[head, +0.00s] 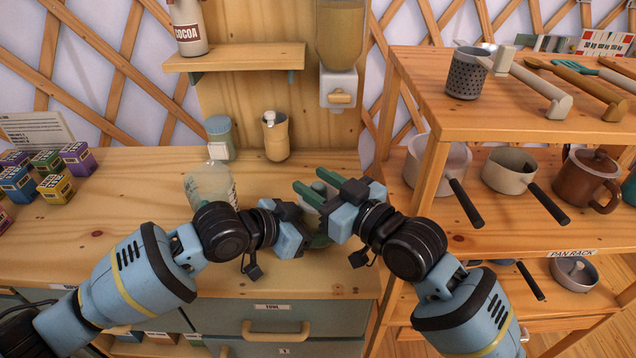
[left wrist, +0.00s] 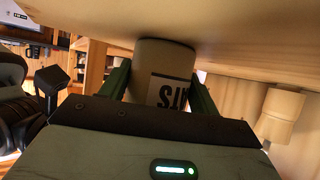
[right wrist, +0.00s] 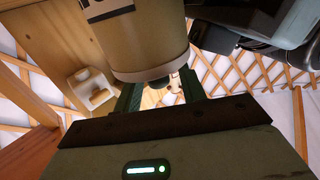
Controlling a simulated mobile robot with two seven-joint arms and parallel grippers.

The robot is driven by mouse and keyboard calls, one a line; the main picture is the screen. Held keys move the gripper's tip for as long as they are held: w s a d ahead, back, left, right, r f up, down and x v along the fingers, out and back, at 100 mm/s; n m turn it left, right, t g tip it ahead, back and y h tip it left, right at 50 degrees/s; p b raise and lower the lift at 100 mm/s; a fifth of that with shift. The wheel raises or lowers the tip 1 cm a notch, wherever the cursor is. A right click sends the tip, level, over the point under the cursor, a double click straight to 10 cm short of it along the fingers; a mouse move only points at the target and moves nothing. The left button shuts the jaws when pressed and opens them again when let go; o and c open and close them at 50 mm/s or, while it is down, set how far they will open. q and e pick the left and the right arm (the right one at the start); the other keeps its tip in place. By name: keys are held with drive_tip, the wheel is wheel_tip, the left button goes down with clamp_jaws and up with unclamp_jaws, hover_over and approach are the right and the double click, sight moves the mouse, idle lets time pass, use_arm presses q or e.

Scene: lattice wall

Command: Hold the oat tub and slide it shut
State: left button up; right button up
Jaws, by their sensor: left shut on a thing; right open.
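The oat tub (left wrist: 162,58) is a pale cream cylinder with a dark-lettered label, shown upside down in the left wrist view. My left gripper (head: 314,240) is shut on it, one green finger on each side. In the head view the tub stands near the counter's front right edge, mostly hidden by the grippers. My right gripper (head: 306,179) is open at the tub's upper part, its green fingers apart. In the right wrist view the tub (right wrist: 145,42) fills the space just beyond those fingers. Whether they touch it, and how the lid sits, I cannot tell.
A glass jar (head: 208,182) stands close left of the grippers. A dispenser (head: 340,85) hangs above. The pan rack (head: 440,165) rises close on the right. The counter's left middle is clear.

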use_arm(q)
drive_tip(key=shift+f, duration=0.1)
use_arm(e)
clamp_jaws()
drive_tip(key=shift+w, duration=0.1)
drive_tip(key=shift+w, duration=0.95)
unclamp_jaws()
drive_tip(key=shift+s+d, duration=0.1)
drive_tip(key=shift+s, duration=0.05)
drive_tip(key=v, duration=1.1)
drive_tip(key=shift+s+d, duration=0.25)
